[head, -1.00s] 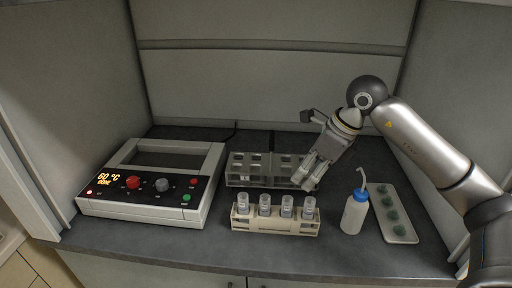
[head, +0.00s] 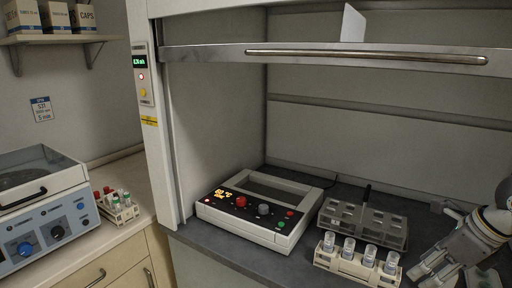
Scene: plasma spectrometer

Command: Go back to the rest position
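My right gripper (head: 432,274) is at the lower right, over the front right of the hood's dark worktop (head: 208,239). It points down and to the left. Its two fingers look apart, with nothing seen between them. It is just right of the beige rack (head: 356,268), which holds several capped clear tubes. I cannot tell whether it touches the rack. My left gripper is not in view.
A white heating block (head: 235,226) with a lit display stands left of a grey translucent rack (head: 393,235). The raised sash (head: 300,55) crosses above. Left of the hood are a centrifuge (head: 45,235) and a tube rack (head: 122,213) on a counter.

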